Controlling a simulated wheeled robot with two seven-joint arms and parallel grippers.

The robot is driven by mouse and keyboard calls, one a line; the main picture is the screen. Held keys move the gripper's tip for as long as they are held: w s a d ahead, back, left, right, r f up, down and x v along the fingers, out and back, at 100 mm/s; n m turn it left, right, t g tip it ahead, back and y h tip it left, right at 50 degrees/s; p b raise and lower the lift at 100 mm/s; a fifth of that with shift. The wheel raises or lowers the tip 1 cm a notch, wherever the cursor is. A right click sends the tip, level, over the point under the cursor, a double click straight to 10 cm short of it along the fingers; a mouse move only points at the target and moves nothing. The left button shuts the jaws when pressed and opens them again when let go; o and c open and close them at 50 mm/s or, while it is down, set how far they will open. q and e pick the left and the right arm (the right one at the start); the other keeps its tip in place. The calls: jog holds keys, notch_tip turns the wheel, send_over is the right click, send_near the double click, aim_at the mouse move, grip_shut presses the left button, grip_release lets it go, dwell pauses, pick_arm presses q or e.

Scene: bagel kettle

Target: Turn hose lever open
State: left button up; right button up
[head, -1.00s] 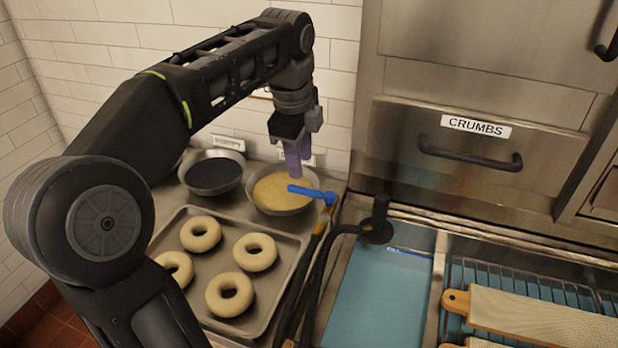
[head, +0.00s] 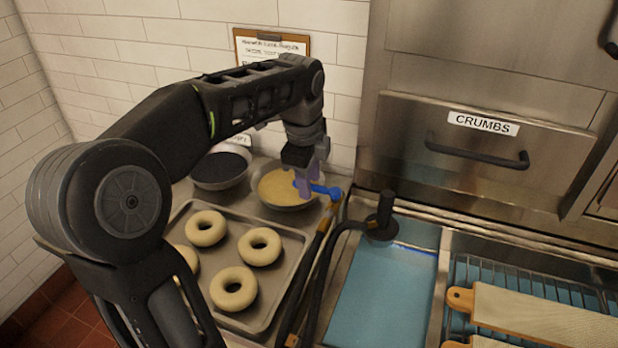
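The blue hose lever (head: 324,190) sits at the top of the hose pipe, beside the bowl of yellow seeds, and points left. My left gripper (head: 304,185) comes down from above with its purple fingers at the lever's left end. The fingers overlap the lever's end in the picture; I cannot tell whether they touch it or how far apart they are. The black hose (head: 318,275) runs down from the lever area along the tray's right side. My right gripper is not in view.
A tray (head: 290,287) of bagels lies left of the hose. Bowls of dark seeds (head: 220,168) and yellow seeds (head: 277,190) stand behind it. A water basin (head: 375,300) and wooden boards (head: 540,318) are at right. A drawer marked CRUMBS (head: 480,160) stands behind.

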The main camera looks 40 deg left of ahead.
pick_arm(q)
jog(key=shift+c, duration=0.5)
grip_shut()
dwell(0.8)
